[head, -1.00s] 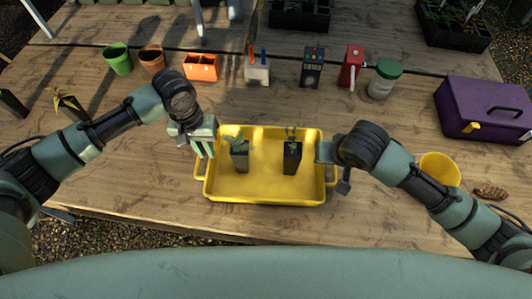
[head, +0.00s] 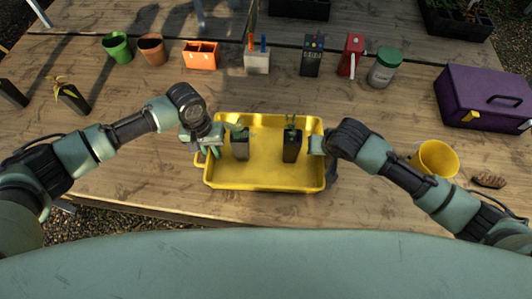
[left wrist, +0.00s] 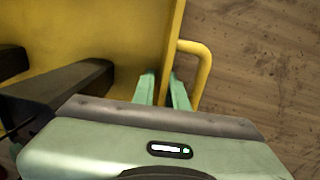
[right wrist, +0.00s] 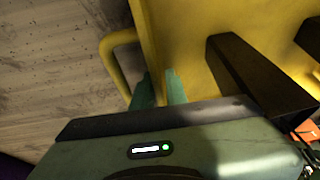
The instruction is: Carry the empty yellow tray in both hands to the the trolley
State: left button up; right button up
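The yellow tray (head: 262,180) stands on the wooden table in front of me. It is not empty: two dark square pots with small green plants, a left pot (head: 240,148) and a right pot (head: 291,147), stand in it. My left gripper (head: 209,154) is at the tray's left side. In the left wrist view its fingers (left wrist: 162,80) are close together, one either side of the tray wall, beside the handle (left wrist: 204,70). My right gripper (head: 318,146) is at the right side. In the right wrist view its fingers (right wrist: 158,75) likewise straddle the wall closely. The trolley is not recognisable in view.
Behind the tray stand a green pot (head: 117,47), a brown pot (head: 152,50), an orange container (head: 201,56) and a white jar with green lid (head: 385,70). A purple toolbox (head: 485,95) and yellow bucket (head: 436,159) are at right. The table's front edge is close.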

pick_arm(q)
jog(key=shift+f, duration=0.15)
pick_arm(e)
jog(key=shift+w+f, duration=0.1)
pick_arm(q)
grip_shut()
pick_arm(e)
grip_shut()
dwell(0.9)
pick_arm(q)
jog(key=shift+w, duration=0.1)
